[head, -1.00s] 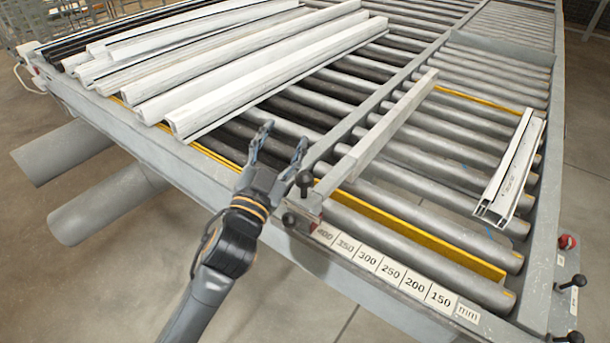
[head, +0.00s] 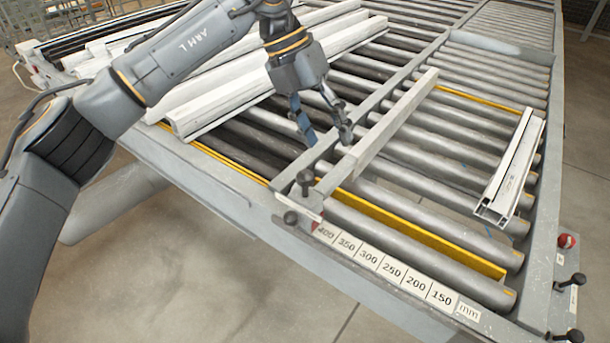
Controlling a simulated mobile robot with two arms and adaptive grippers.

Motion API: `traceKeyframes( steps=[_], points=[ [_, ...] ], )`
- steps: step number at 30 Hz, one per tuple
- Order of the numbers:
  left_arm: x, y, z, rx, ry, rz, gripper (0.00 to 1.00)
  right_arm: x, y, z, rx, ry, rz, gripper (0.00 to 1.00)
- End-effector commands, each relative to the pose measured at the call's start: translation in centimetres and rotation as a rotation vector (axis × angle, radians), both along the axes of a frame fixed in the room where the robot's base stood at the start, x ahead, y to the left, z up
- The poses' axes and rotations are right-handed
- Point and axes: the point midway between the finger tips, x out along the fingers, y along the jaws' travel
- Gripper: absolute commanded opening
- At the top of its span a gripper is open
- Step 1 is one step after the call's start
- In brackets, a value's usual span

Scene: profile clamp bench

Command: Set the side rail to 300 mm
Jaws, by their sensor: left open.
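The side rail (head: 385,132) is a long pale bar lying across the rollers, joined at its near end to a grey clamp piece with dark knobs (head: 305,178). A red pointer at that end is by the 400 mark of the mm scale (head: 380,262), left of the 300 label. My left gripper (head: 327,141) is open and points down at the rail's left side, near its grey backing bar. One finger is left of that bar and the other is close to it. I cannot tell whether they touch. My right gripper is not in view.
Several white profiles (head: 270,75) lie on the rollers at the upper left, partly behind my left arm. A short white profile (head: 512,170) lies at the right. A yellow strip (head: 420,233) crosses the near rollers. A red button (head: 566,241) and dark knobs are at the right edge.

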Motion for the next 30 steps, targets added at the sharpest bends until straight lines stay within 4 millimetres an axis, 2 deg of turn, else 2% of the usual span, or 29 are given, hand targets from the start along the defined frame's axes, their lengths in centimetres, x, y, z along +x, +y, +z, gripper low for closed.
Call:
traceKeyframes(
  steps=[1,4,7,10,14,24,30],
  points=[
    [0.8,1.8,0.9,0.081,-0.022,0.028,0.54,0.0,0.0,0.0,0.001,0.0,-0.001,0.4],
    [1.4,4.4,2.0,0.192,-0.039,0.067,0.54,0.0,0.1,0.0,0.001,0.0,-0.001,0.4],
    [1.6,5.5,2.3,0.237,-0.043,0.084,0.54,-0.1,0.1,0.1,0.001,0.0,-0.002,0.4],
    [1.6,5.5,1.6,0.243,-0.042,0.086,0.54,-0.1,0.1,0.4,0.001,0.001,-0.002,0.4],
    [1.3,5.1,-0.4,0.24,-0.04,0.082,0.54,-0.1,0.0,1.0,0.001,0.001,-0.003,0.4],
    [0.7,3.8,-7.3,0.238,-0.039,0.081,0.54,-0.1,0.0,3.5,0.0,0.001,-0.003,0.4],
    [0.5,3.3,-10.0,0.237,-0.041,0.082,0.54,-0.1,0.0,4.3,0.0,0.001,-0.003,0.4]
  ],
)
